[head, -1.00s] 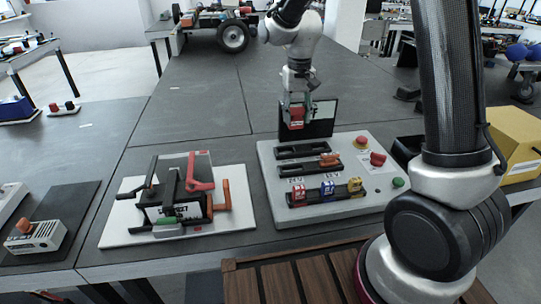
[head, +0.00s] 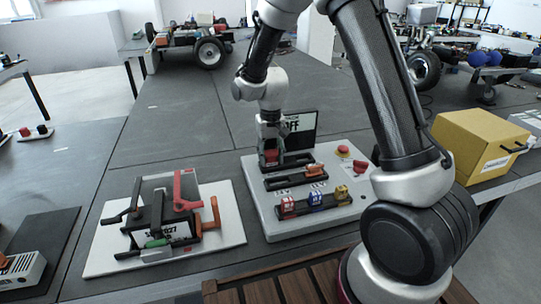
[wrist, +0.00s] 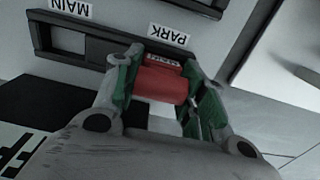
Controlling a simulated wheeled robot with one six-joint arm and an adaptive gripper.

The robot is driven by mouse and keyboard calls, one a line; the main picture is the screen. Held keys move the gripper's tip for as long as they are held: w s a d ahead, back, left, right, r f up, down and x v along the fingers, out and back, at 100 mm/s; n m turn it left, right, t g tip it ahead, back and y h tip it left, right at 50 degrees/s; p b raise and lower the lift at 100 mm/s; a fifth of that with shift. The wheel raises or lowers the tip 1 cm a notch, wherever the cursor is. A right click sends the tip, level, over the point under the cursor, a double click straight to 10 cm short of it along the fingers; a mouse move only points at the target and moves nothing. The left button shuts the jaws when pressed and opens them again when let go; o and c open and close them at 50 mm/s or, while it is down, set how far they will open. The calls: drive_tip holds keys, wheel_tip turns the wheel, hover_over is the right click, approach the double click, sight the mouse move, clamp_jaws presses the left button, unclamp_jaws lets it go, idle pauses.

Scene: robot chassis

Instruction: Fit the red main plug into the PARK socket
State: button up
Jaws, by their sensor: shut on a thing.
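My gripper (head: 270,152) is shut on the red main plug (head: 271,157), which also shows between the fingers in the wrist view (wrist: 163,84). The plug is at the left end of the rear black socket strip (head: 296,162) on the grey panel. In the wrist view the plug lies right by the PARK label (wrist: 169,35), over that end of the strip. The MAIN opening (wrist: 68,39) at the other end looks empty. The PARK socket is hidden behind the plug and fingers, so I cannot tell how deep the plug sits.
The grey panel (head: 262,207) also carries an orange plug (head: 315,170) in the second strip, red, blue and yellow blocks in front, and red buttons. A black display (head: 301,131) reading OFF stands behind. A lever fixture is left, a yellow box (head: 480,145) right.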

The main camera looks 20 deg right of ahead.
drive_tip(key=shift+f, duration=0.15)
drive_tip(key=o, duration=1)
wheel_tip(320, 180, up, 12)
drive_tip(key=s+d+r+t, duration=0.2)
drive_tip(key=s+d+r, duration=0.7)
drive_tip(key=s+r, duration=0.2)
drive_tip(key=s+d, duration=0.2)
drive_tip(key=s, duration=0.3)
drive_tip(key=s+d+r+t, duration=0.1)
drive_tip(key=s+d, duration=0.1)
drive_tip(key=s, duration=0.4)
drive_tip(key=s+d+t, duration=0.1)
drive_tip(key=s+d, duration=0.1)
drive_tip(key=s, duration=0.4)
drive_tip(key=shift+r, duration=0.4)
